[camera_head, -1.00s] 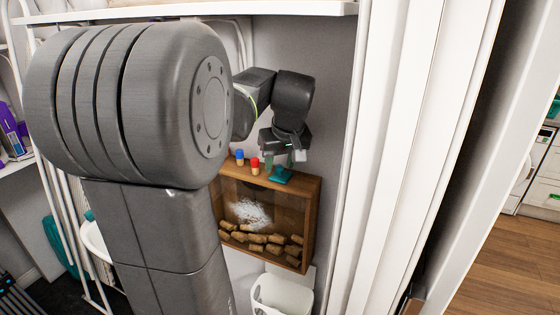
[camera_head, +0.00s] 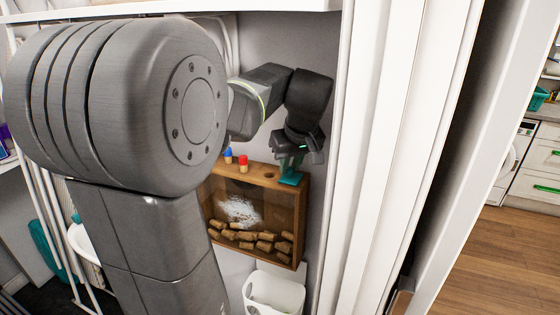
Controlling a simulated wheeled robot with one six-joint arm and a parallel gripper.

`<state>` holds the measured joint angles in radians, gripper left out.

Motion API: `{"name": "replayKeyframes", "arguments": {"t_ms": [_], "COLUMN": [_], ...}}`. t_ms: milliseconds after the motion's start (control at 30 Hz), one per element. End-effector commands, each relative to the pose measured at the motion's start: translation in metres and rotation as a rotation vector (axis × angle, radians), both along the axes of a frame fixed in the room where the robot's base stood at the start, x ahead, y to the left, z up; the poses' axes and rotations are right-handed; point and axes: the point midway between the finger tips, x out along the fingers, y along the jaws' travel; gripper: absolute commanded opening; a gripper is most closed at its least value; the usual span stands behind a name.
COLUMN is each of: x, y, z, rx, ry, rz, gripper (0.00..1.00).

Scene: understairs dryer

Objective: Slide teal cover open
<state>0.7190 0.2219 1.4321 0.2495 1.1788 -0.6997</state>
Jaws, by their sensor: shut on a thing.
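The teal cover (camera_head: 291,177) sits at the right end of the top of a wooden box (camera_head: 303,205). A dark round hole (camera_head: 268,174) in the box top shows just left of the cover. My gripper (camera_head: 291,163) points down from above and is shut on the upper part of the teal cover. Its fingers hide some of the cover.
Blue (camera_head: 228,156) and red (camera_head: 243,162) topped pegs stand on the box top to the left. Corks (camera_head: 264,246) and white shreds (camera_head: 240,211) lie behind the box's clear front. A white bin (camera_head: 273,292) is below; a white door frame (camera_head: 385,160) is close right.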

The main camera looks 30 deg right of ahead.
Motion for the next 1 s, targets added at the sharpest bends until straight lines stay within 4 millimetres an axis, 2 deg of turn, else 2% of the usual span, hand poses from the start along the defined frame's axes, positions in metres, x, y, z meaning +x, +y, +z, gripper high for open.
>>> {"name": "replayKeyframes", "arguments": {"t_ms": [267, 300, 400, 833, 1000], "x": [0.0, 0.0, 0.0, 0.001, 0.011], "y": [0.0, 0.0, 0.0, 0.001, 0.01], "z": [0.001, 0.001, 0.001, 0.0, 0.0], "rx": [-0.001, -0.001, -0.001, 0.0, 0.0], "ry": [-0.002, -0.002, -0.001, -0.001, 0.0], "rz": [0.001, 0.001, 0.001, 0.001, 0.004], "gripper": [0.0, 0.26, 0.41, 0.41, 0.41]}}
